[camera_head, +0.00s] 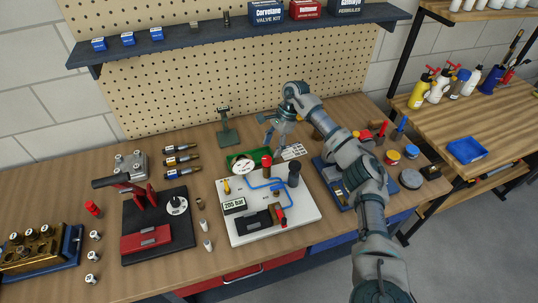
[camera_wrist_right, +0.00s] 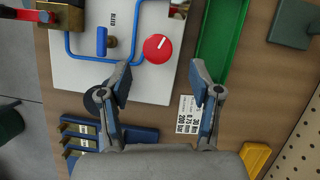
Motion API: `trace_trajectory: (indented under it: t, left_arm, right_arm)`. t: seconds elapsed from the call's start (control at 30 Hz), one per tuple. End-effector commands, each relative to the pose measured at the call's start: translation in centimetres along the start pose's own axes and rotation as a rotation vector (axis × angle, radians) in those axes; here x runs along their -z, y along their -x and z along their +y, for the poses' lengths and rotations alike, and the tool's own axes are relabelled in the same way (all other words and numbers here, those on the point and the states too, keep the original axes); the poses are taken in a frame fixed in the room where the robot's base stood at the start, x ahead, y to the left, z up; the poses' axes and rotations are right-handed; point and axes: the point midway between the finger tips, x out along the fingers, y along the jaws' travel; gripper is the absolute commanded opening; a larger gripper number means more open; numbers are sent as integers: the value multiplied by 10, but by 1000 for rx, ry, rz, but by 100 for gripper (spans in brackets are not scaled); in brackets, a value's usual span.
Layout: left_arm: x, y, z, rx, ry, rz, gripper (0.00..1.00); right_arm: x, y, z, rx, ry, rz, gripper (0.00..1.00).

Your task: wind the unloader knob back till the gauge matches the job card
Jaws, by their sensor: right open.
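The white test board (camera_head: 300,213) carries blue tubing, a dial gauge (camera_head: 243,167) and a display (camera_head: 234,206) that seems to read 205 Bar. A red knob (camera_head: 266,161) stands near its back edge. In the wrist view this round knob (camera_wrist_right: 157,48) shows a white pointer line. The job card (camera_head: 293,151) lies behind the board; in the wrist view the card (camera_wrist_right: 187,114) shows 200 bar. My right gripper (camera_head: 275,140) is open and empty above the board's back edge. In the wrist view its fingertips (camera_wrist_right: 160,76) are apart, just short of the knob. My left gripper is out of view.
A black cylinder (camera_head: 294,175) and a blue bleed handle (camera_wrist_right: 102,41) stand near the knob. A green tray (camera_wrist_right: 220,45) lies behind the board. A black fixture (camera_head: 178,238) stands left, blue-based tooling (camera_head: 333,178) right, under my right arm.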

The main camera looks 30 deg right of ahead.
Motion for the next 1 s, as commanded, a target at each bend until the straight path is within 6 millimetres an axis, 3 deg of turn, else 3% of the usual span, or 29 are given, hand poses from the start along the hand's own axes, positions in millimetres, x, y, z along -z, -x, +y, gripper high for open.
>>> trace_trajectory:
  t: [0.1,0.33,1.0]
  left_arm:
    - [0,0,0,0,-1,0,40]
    - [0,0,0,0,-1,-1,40]
    - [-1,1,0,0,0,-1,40]
  right_arm:
    - [1,28,-1,2,-1,-1,64]
    - [2,61,-2,-2,-1,0,64]
    - [2,70,-1,-2,-1,0,64]
